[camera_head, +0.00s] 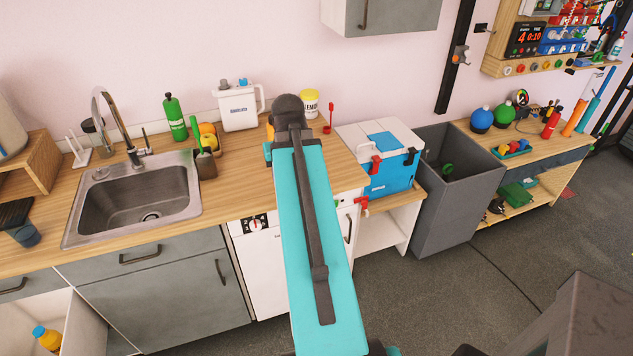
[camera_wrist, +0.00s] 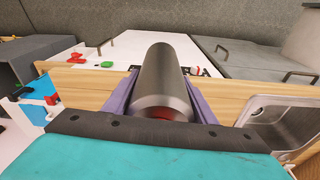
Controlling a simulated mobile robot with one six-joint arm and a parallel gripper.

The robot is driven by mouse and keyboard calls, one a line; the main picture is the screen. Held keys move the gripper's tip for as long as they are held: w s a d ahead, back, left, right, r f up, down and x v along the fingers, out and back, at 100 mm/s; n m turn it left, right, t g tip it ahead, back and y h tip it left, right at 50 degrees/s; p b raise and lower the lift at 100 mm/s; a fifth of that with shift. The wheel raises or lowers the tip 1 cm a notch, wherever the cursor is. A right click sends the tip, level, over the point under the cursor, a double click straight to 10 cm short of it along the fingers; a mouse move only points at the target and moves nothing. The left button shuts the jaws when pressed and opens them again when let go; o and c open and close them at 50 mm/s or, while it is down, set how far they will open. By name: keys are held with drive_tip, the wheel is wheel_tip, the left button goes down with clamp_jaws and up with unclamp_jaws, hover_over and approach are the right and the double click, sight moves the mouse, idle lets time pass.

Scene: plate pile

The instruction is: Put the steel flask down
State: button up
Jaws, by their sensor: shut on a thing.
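The steel flask (camera_wrist: 163,72) is a dark grey cylinder with a lighter metal band and a reddish patch at its near end. My gripper (camera_wrist: 161,92) has purple fingers on both sides of the flask and is shut on it. The wooden counter (camera_wrist: 225,86) shows behind the flask in the wrist view; I cannot tell whether the flask touches it. In the head view my turquoise arm reaches over the counter (camera_head: 235,180) and hides the gripper and flask.
The sink (camera_head: 135,195) is on the left. A blue-white cooler (camera_head: 393,175) and grey bin (camera_head: 458,195) are right. Bare counter shows between sink and arm.

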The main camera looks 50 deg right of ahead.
drive_tip(key=w+a+f+n+b, duration=0.1)
drive_tip(key=w+a, duration=0.5)
drive_tip(key=a, duration=0.6)
drive_tip(key=w+a+f+n+b, duration=0.1)
drive_tip(key=w+a+n, duration=0.3)
drive_tip(key=a, duration=0.9)
drive_tip(key=w+a+f+n+b, duration=0.1)
drive_tip(key=w+a+n+b, duration=0.1)
drive_tip(key=w+a, duration=0.7)
drive_tip(key=a+b, duration=0.1)
drive_tip(key=a, duration=0.3)
drive_tip(key=shift+w+f+y, duration=0.15)
drive_tip(key=shift+w+y, duration=0.05)
drive_tip(key=shift+y, duration=0.2)
